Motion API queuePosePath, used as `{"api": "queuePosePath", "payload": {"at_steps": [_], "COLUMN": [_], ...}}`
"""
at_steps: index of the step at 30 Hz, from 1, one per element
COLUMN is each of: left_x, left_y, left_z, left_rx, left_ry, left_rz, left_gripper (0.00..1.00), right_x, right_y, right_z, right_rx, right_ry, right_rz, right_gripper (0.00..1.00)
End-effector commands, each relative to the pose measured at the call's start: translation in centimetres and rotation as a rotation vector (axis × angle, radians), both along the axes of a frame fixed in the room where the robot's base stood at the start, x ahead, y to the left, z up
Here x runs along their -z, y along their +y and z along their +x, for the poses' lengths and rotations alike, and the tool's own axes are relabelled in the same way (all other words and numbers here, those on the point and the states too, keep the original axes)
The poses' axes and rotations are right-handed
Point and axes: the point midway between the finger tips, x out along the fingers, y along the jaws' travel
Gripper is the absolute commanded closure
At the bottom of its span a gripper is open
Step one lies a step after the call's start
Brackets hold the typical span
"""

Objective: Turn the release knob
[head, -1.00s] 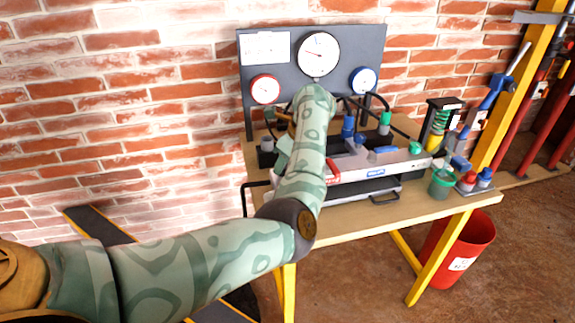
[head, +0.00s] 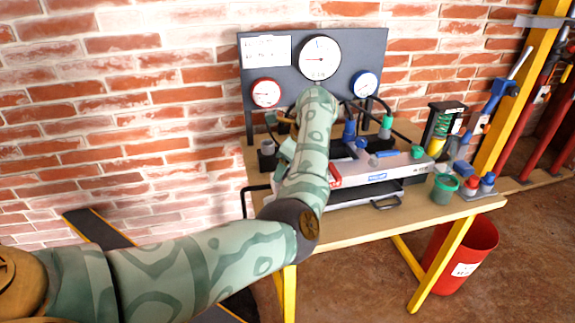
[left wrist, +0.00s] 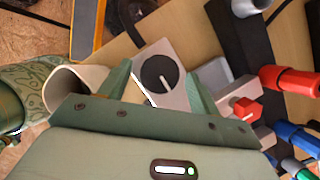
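The release knob (left wrist: 158,74), a round dark knob with a white pointer line, sits on a light grey plate (left wrist: 180,60) in the left wrist view. My left gripper (left wrist: 157,80) is open, with one green finger on each side of the knob. Gaps show between the fingers and the knob, and I cannot tell any contact. In the head view my left gripper (head: 286,150) is mostly hidden behind my forearm at the bench's left end, and the knob is hidden there too. My right gripper is in neither view.
The bench (head: 350,224) carries a grey test rig (head: 375,172). A dark panel with a large gauge (head: 320,58) and two smaller ones stands behind. Red fittings (left wrist: 290,80) lie right of the gripper. A green cup (head: 444,188) stands at the bench's right; a red bin (head: 470,255) is below.

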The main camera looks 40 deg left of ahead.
Motion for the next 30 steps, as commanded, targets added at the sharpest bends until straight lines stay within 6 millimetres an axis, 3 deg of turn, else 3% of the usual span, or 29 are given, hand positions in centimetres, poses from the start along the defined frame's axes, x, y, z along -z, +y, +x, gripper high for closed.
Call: {"api": "queuePosePath", "payload": {"at_steps": [8,21,30], "left_x": [-1.4,-11.9,-15.0], "left_y": [-0.4,-4.7,-6.1], "left_z": [0.1,0.5,0.6], "left_rx": [0.000,0.003,0.000], "left_ry": [-0.003,-0.005,0.000], "left_rz": [0.001,0.001,0.001], "left_gripper": [0.37,0.37,0.37], "right_x": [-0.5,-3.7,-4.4], "right_y": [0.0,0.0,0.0], "right_z": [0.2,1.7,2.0], "right_rx": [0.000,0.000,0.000], "right_ry": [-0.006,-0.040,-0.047], "right_rz": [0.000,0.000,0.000], "right_gripper": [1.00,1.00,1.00]}}
